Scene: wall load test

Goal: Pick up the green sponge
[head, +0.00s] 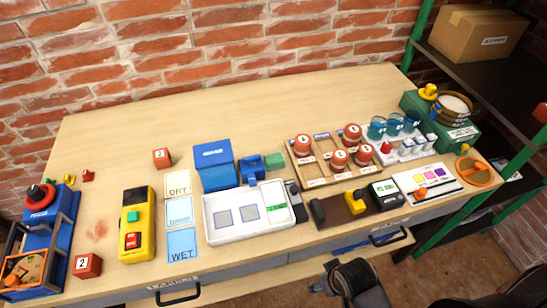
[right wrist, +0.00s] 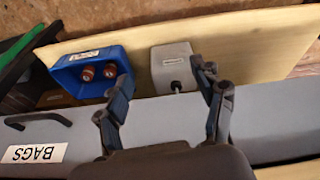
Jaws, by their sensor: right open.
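A small green block that looks like the green sponge (head: 274,161) lies on the wooden bench, just right of a small blue item and behind the white tray (head: 240,236). It is not recognisable in the right wrist view. My right gripper (right wrist: 162,76) is open and empty in that view, in front of a grey drawer front, with its fingers apart. In the head view a dark part of one of my arms shows at the bottom edge, and no clear fingertips show. My left gripper is not recognisable.
A blue bin (head: 214,166) stands left of the sponge. A wooden board (head: 312,172) with red-topped weights lies to its right. The bench behind the sponge is clear up to the brick wall. The right wrist view shows a blue box with red knobs (right wrist: 92,70) and a grey box (right wrist: 172,68).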

